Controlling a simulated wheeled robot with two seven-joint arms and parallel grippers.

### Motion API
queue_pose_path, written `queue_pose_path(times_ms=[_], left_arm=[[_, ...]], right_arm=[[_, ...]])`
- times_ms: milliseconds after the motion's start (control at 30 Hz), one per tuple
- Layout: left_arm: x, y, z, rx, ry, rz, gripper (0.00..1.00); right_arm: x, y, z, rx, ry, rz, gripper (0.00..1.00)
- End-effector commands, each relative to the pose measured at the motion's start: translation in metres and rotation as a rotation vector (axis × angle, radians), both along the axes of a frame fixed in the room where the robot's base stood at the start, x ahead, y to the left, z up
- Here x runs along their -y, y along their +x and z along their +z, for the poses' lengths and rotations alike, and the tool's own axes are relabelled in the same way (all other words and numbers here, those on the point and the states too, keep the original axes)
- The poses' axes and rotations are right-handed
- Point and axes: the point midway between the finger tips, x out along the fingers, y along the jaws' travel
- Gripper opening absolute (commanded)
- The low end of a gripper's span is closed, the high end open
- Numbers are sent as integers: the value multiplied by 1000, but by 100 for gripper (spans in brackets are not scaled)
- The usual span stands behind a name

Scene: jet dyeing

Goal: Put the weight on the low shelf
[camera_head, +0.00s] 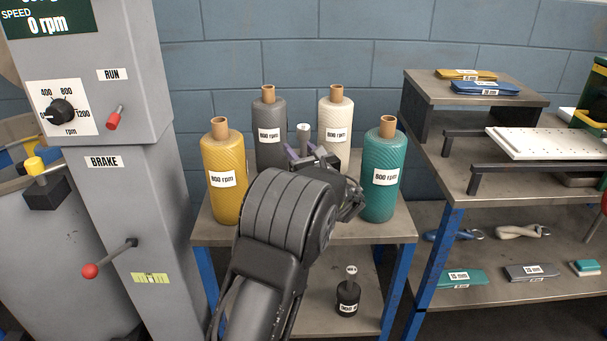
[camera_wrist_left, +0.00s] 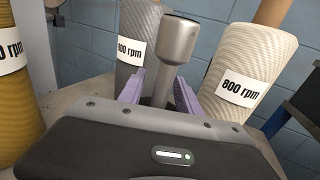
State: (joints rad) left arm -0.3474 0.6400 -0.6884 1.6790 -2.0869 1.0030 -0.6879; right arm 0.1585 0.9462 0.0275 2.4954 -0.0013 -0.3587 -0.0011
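A weight with a grey metal knob (camera_head: 303,129) stands upright among the bottles on the upper shelf of the middle stand. Its lower part is hidden behind my left gripper. My left gripper (camera_head: 305,152) is at this weight, with its purple fingers on either side of the neck. In the left wrist view the knob (camera_wrist_left: 178,38) rises between the spread fingers (camera_wrist_left: 160,90), with a gap visible on the left. A second, black weight (camera_head: 347,297) with a pale knob stands on the low shelf (camera_head: 318,318) of the same stand. My right gripper is out of view.
A grey machine with a red brake lever (camera_head: 90,271) stands left. A bench (camera_head: 440,190) with tools stands right.

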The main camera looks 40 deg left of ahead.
Motion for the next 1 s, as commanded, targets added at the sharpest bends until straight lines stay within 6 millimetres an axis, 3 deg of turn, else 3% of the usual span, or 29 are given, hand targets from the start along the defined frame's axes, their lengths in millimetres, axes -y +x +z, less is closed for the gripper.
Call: queue_pose_path(times_ms=[467, 1000], left_arm=[[0, 0, 0, 0, 0, 0, 0], [0, 0, 0, 0, 0, 0, 0]], right_arm=[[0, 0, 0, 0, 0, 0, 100], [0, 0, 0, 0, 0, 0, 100]])
